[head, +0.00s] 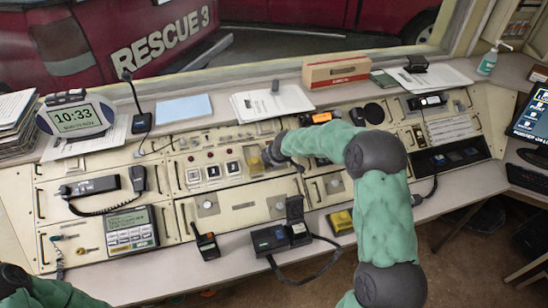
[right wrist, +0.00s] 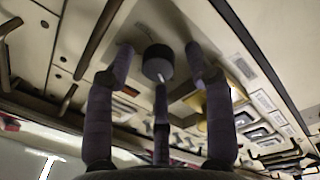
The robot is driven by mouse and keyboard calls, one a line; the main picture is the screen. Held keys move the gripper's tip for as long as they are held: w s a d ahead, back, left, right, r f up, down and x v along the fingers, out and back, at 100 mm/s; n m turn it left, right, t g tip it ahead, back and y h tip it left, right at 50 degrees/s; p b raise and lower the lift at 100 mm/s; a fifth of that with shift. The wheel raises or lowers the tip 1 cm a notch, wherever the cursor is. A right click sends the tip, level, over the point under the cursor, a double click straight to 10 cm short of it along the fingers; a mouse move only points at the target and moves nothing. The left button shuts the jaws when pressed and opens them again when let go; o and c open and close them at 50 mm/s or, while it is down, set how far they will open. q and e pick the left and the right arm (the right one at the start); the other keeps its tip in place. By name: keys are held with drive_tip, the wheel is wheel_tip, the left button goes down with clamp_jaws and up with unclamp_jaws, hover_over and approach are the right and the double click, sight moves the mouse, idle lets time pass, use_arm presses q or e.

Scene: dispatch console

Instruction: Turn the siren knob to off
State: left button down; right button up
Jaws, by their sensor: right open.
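The siren knob (right wrist: 158,64) is a dark round knob on the pale console panel. In the right wrist view a white pointer line on its edge points down the picture. My right gripper (right wrist: 160,62) is open, with a finger on each side of the knob and visible gaps between. In the head view my right gripper (head: 272,154) is low over the middle of the console and hides the knob there. The knob's markings are not readable. Of my left arm only a piece shows at the bottom left of the head view; its gripper is out of view.
White square buttons (head: 213,172) lie left of my right gripper. A radio handset (head: 206,245) and a black phone unit (head: 281,237) stand at the console's front. A cardboard box (head: 336,71) and papers (head: 272,101) lie on the back ledge.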

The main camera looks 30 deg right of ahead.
drive_tip(key=v, duration=1.2)
drive_tip(key=shift+w, duration=0.15)
